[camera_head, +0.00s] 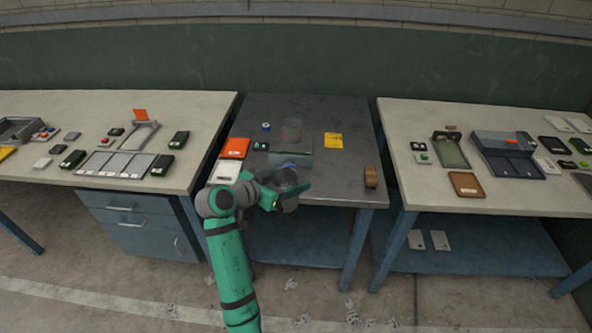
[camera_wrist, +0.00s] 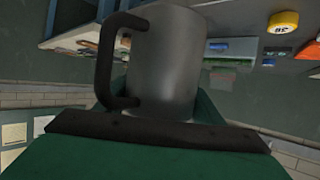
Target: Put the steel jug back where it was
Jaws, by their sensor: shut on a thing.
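The steel jug, a grey metal cylinder with a dark handle, fills the middle of the wrist view (camera_wrist: 167,65). In the head view the jug (camera_head: 286,178) is small and partly hidden by my gripper (camera_head: 290,190). My gripper is shut on the jug and holds it near the front edge of the dark middle table (camera_head: 320,185). A dark finger bar of my gripper (camera_wrist: 160,132) crosses below the jug in the wrist view. Whether the jug touches the tabletop cannot be told.
On the middle table stand a clear cylinder (camera_head: 291,129), an orange box (camera_head: 234,148), a white box (camera_head: 226,171), a yellow block (camera_head: 333,140) and a brown object (camera_head: 371,176). The table's right half is mostly bare. Cluttered pale tables (camera_head: 210,110) (camera_head: 400,125) flank it.

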